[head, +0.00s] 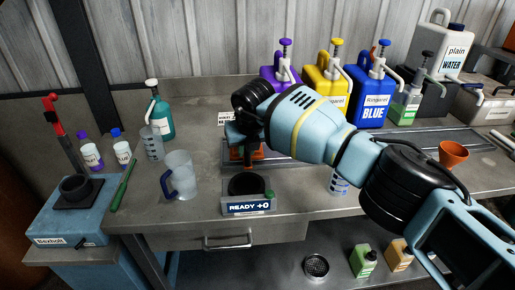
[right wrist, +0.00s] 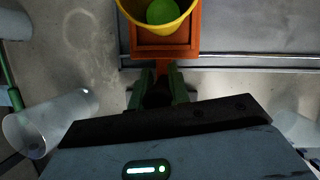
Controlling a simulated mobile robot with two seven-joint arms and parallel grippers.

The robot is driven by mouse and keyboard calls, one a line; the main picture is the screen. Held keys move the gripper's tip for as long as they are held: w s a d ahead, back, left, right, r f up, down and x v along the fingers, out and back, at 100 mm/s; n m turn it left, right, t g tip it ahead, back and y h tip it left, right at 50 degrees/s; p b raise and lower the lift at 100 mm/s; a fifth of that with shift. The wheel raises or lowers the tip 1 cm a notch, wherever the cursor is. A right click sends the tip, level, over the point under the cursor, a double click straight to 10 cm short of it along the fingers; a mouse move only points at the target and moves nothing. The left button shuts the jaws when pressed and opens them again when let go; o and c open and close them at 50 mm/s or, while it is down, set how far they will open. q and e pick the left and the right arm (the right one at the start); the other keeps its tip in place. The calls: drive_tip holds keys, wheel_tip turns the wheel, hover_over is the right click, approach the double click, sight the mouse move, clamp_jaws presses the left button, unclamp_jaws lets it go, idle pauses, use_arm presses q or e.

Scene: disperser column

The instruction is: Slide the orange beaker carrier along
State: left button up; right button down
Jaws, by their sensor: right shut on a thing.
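The orange beaker carrier (right wrist: 160,45) shows at the top of the right wrist view. It holds a yellow-rimmed beaker (right wrist: 188,27) with something round and green inside. My right gripper (right wrist: 160,80) is shut on the carrier's narrow orange handle, its fingers on either side of it. In the head view the carrier (head: 258,155) is mostly hidden behind my right gripper (head: 245,142) and wrist, at the near left end of the metal tray. The beaker is hidden there. My left gripper is not in view.
A scale reading "READY +0" (head: 248,208) stands just in front of the carrier. A clear jug (head: 180,172) stands to the left. Purple, yellow and blue pump containers (head: 371,95) line the back. The metal tray (head: 395,143) runs right; an orange funnel (head: 453,152) is farther right.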

drive_tip(key=shift+a, duration=0.5)
drive_tip(key=shift+r, duration=0.1)
drive_tip(key=shift+a, duration=0.15)
drive_tip(key=c, duration=1.3)
unclamp_jaws()
drive_tip(key=shift+a, duration=0.1)
